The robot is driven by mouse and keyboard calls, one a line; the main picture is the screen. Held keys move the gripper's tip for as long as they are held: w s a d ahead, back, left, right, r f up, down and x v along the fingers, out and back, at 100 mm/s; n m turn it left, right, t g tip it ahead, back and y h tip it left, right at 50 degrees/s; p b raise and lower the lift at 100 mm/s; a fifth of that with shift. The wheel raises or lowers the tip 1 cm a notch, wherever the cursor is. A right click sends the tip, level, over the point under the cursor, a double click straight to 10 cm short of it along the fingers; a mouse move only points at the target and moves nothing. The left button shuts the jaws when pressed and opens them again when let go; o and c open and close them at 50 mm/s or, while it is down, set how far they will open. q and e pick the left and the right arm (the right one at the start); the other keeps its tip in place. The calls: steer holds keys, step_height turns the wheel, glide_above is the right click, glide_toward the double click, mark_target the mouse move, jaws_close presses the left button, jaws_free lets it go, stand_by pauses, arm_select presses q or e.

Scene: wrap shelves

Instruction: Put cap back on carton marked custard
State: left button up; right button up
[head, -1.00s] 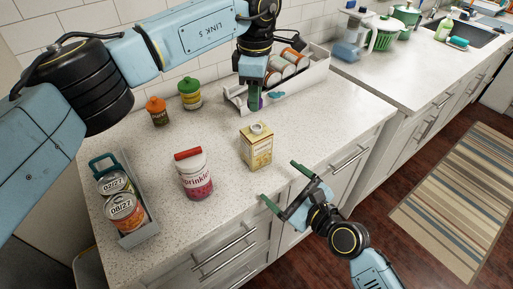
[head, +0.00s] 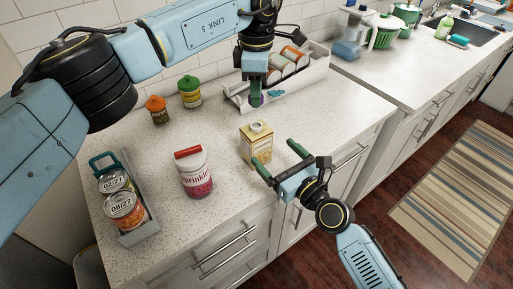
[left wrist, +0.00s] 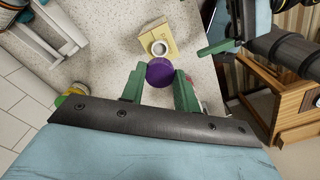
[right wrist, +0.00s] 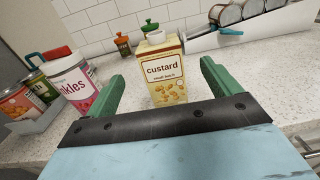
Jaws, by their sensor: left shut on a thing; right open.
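The yellow carton marked custard (head: 256,145) stands upright on the counter with its round white spout uncovered on top. Its label faces me in the right wrist view (right wrist: 166,78). My left gripper (head: 256,95) is shut on a purple cap (left wrist: 160,73), above the counter and behind the carton. The cap is hidden in the head view; in the left wrist view it appears just below the open spout (left wrist: 159,48). My right gripper (head: 280,160) is open and empty, its fingers pointing at the carton's front, one toward each side.
A grey caddy (head: 139,234) of cans is farther left. Orange-lidded (head: 157,112) and green-lidded (head: 190,95) jars stand at the back. A white rack (head: 317,72) holds cans behind my left gripper.

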steer(key=x, duration=0.9)
steer(key=shift+a, duration=0.1)
steer(key=c, duration=1.5)
arm_select(q)
glide_above(257, 125)
steer(key=shift+f, duration=2.55)
arm_select(e)
steer(key=shift+o, duration=0.2)
arm_select(q)
steer(key=shift+f, duration=0.85)
steer(key=shift+f, duration=0.55)
